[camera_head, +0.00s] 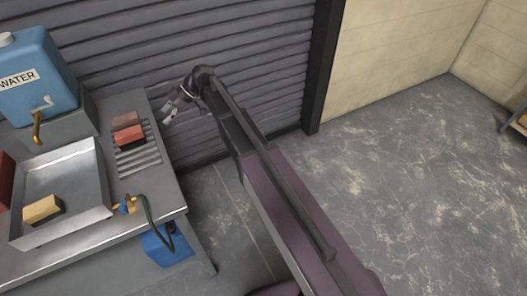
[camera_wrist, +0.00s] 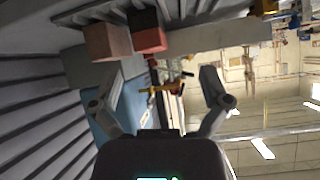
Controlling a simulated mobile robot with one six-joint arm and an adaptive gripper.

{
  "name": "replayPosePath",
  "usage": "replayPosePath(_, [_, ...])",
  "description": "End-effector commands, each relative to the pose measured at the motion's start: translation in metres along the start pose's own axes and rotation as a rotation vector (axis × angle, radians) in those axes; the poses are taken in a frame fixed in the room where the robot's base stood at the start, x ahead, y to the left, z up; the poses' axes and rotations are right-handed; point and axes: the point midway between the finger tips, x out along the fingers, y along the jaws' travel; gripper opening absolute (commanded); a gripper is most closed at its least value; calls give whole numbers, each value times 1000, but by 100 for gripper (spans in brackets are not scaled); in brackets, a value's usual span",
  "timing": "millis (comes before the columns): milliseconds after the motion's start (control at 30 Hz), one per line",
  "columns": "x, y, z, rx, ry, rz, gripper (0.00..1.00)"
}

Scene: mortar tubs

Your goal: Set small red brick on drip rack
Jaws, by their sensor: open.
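The drip rack (camera_head: 140,160) is a ribbed grey piece on the bench. A bright red block (camera_head: 130,132) with a dark lower part rests on it, and a brownish-red block (camera_head: 126,119) sits right behind, on or at its far end. I cannot tell which is the small red brick. In the wrist view the brownish block (camera_wrist: 108,41) and the red block (camera_wrist: 149,40) are side by side near the top. My gripper (camera_head: 168,112) is open and empty, just right of the rack's far end, apart from both blocks. The wrist view shows its spread fingers (camera_wrist: 161,84).
A blue water container (camera_head: 40,85) with a tap stands at the back left. A metal tray (camera_head: 85,175) holds a yellow block (camera_head: 43,209). A hose fitting (camera_head: 127,205) lies near the bench's front edge. A blue bin (camera_head: 165,245) is below. A shutter (camera_head: 270,75) stands close behind.

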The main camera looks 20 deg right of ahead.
Motion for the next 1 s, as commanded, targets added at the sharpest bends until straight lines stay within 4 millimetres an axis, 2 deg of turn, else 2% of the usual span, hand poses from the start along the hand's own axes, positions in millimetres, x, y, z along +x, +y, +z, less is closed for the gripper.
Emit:
replayPosePath(33, [-6, -13, 14, 58, -35, 15, 97])
replayPosePath(267, [-41, -58, 85, 432, -238, 141, 97])
replayPosePath(600, [-105, -138, 185, 1014, -482, 470, 97])
replayPosePath(800, [-141, -184, 229, 1300, -563, 702, 97])
replayPosePath(1000, [-161, -208, 249, 1449, -591, 849, 97])
